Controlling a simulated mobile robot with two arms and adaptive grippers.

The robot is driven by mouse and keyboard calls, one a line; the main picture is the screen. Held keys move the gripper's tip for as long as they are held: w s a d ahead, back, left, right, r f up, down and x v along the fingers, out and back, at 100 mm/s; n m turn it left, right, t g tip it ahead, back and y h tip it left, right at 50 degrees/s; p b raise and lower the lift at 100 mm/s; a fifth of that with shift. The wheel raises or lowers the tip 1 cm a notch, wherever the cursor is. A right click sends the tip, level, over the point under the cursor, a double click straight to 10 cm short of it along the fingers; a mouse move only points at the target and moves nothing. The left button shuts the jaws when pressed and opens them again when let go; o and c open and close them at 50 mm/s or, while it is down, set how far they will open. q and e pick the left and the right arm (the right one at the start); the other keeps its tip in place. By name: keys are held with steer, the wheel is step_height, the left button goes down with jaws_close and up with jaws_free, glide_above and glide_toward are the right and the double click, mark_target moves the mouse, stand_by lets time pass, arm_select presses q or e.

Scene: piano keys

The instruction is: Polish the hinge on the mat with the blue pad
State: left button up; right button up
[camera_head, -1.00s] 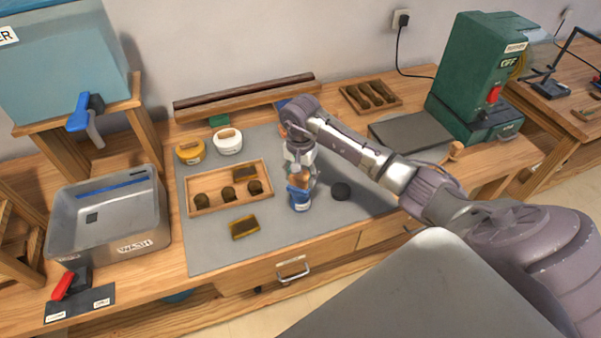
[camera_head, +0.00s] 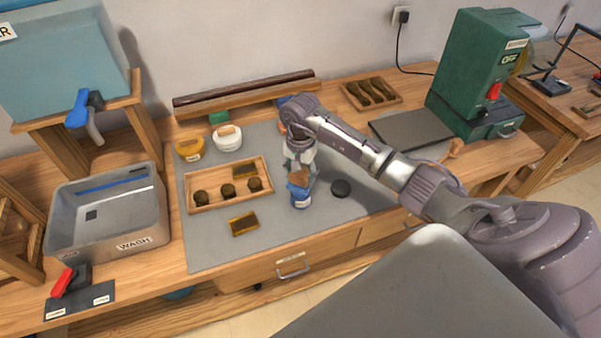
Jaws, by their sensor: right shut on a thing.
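A brass-brown hinge (camera_head: 244,224) lies flat on the grey mat (camera_head: 225,258), near its front left. My right gripper (camera_head: 299,178) points down over the middle of the mat, to the right of the hinge. It is shut on the tan top of a blue-and-white piece, which looks like the blue pad (camera_head: 299,191). The fingers partly hide this piece, and I cannot tell if it touches the mat. My left gripper is not in view.
A wooden tray (camera_head: 230,204) with a hinge and several knobs sits behind the hinge. Yellow (camera_head: 189,149) and white (camera_head: 228,142) tubs stand behind it. A black disc (camera_head: 340,188) lies right of my gripper. A metal wash basin (camera_head: 110,240) is left. The mat's front is clear.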

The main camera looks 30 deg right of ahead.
steer(key=shift+f+b, duration=0.35)
steer(key=shift+f, duration=0.05)
stand_by(1.9)
steer(key=shift+r+p, duration=0.3)
steer(key=shift+r, duration=0.55)
steer(key=shift+r+p, duration=1.3)
steer(key=shift+r, duration=1.35)
